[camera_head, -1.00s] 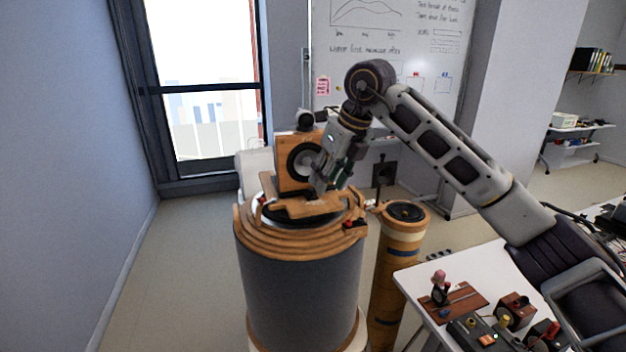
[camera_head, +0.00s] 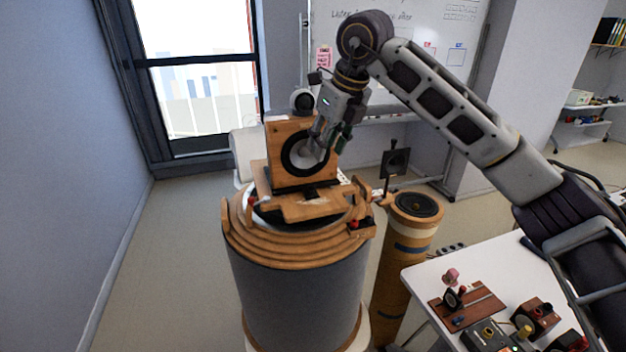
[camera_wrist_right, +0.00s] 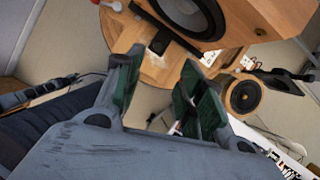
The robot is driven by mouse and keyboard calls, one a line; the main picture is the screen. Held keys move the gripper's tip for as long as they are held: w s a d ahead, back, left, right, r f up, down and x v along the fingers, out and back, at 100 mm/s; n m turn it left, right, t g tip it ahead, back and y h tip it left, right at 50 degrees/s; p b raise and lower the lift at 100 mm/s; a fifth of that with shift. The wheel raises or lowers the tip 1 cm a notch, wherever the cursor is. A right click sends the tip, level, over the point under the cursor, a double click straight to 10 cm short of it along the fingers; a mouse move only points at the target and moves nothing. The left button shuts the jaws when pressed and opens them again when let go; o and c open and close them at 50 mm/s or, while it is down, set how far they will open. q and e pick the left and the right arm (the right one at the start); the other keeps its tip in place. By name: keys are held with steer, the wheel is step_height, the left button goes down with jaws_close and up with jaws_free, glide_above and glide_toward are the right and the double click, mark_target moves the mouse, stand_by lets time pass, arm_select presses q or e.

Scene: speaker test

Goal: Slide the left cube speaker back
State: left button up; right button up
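A wooden cube speaker (camera_head: 280,148) with a dark ring and pale cone stands upright on a wooden slide plate (camera_head: 316,206), on top of a large round grey drum with stepped wooden rings (camera_head: 290,254). My right gripper (camera_head: 322,144) is in front of the speaker's upper right face and hides part of it. In the wrist view, the right gripper's two green-padded fingers (camera_wrist_right: 160,88) are apart with nothing between them. The speaker (camera_wrist_right: 268,22) shows beyond the fingertips at the top. I cannot tell whether a finger touches it. My left gripper is not in view.
A narrow wooden column with a speaker on top (camera_head: 413,206) stands right of the drum. A small dark panel on a stand (camera_head: 396,162) is behind it. A white table (camera_head: 428,278) at lower right holds small devices. Open floor lies left of the drum.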

mark_target(312, 185)
steer(key=p+x, duration=0.2)
steer(key=x, duration=1.1)
steer(key=shift+a+f, duration=0.1)
steer(key=shift+f, duration=0.2)
stand_by(0.4)
jaws_close()
